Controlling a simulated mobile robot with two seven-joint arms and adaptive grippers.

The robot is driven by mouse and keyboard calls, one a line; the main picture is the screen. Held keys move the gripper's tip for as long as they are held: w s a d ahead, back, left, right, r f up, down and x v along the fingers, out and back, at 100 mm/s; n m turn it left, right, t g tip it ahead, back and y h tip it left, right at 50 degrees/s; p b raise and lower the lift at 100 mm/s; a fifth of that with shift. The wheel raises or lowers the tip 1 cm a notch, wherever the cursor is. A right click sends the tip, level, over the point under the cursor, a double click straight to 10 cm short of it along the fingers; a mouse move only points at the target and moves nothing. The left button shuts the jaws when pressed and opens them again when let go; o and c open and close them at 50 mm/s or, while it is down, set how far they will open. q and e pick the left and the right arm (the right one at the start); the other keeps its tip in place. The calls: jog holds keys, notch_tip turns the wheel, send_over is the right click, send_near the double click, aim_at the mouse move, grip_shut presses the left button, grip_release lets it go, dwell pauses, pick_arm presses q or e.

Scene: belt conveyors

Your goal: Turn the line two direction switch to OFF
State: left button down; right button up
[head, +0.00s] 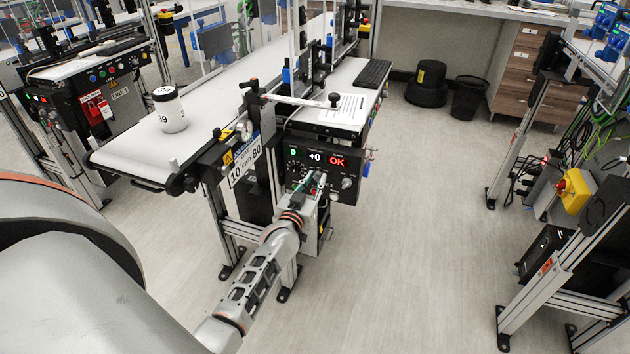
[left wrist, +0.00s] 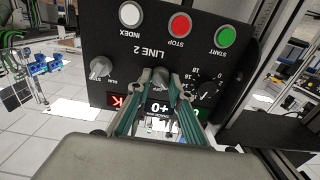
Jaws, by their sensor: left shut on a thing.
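The black line 2 control panel (head: 322,152) is on the end of the middle conveyor, with a lit display reading 0, +0 and OK. It fills much of the left wrist view (left wrist: 128,63). My left gripper (head: 316,184) reaches its lower middle. In the left wrist view, the two green-sided fingers (left wrist: 167,80) are closed around the middle switch knob (left wrist: 161,75), with OFF printed by it. The fingertips hide much of the knob, so its exact pointing is hard to tell. My right gripper is in neither view.
Another grey knob (left wrist: 101,67) marked RUN and a scaled dial (left wrist: 208,88) flank the held knob. White, red and green buttons line the panel edge.

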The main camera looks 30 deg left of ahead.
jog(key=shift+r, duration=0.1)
pick_arm(q)
jog(key=shift+r+m+p, duration=0.15)
jog(key=shift+m+p, duration=0.4)
jog(key=shift+m, duration=0.45)
jog(key=m, duration=0.2)
jog(key=shift+m+p, duration=0.3)
jog(key=shift+p, duration=0.05)
jog(key=shift+d+f+m, duration=0.1)
jog(key=shift+f+m, duration=0.1)
jog(key=shift+m, duration=1.8)
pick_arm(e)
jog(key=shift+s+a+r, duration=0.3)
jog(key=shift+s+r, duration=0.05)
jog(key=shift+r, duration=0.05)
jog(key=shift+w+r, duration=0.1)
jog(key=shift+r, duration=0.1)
pick_arm(q)
jog(key=c, duration=1.8)
grip_release()
jog(key=shift+c, duration=0.2)
